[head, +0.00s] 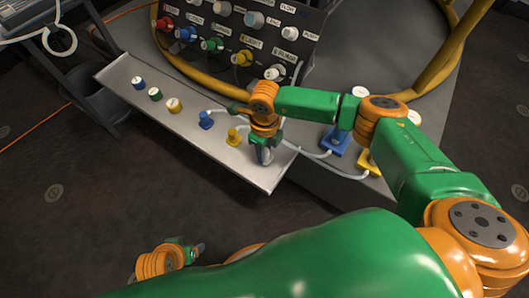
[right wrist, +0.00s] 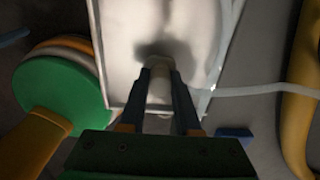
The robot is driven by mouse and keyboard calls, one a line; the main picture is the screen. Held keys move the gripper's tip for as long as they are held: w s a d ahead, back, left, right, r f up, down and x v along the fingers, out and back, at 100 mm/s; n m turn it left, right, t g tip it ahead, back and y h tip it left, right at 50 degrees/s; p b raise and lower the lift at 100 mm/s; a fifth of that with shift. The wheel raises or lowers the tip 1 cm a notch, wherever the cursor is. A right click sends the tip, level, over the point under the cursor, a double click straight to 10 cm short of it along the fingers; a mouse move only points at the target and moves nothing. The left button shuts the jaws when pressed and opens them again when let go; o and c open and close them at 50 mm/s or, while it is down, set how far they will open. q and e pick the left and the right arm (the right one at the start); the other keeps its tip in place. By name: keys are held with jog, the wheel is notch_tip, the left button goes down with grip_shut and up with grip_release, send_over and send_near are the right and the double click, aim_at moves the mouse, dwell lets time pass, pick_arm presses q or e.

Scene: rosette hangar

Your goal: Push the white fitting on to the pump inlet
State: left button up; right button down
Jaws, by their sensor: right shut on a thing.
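My right gripper (head: 264,153) hangs over the near right end of the pale tray (head: 230,157). In the right wrist view its two dark fingers (right wrist: 160,80) are closed on a white cylindrical piece, the white fitting (right wrist: 159,66), with the pale tray surface beyond it. In the head view the fitting is mostly hidden by the gripper. The dark panel (head: 213,28) at the top carries several coloured and white connectors with labels. The labels are too small to tell which is the pump inlet. My left gripper (head: 192,250) is low at the bottom, far from the tray, its jaws unclear.
A thick yellow hose (head: 440,62) loops around the panel. The floor left is open.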

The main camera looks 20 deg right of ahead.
jog(key=shift+r, duration=0.1)
jog(key=shift+r+p, duration=2.6)
jog(key=shift+r, duration=0.3)
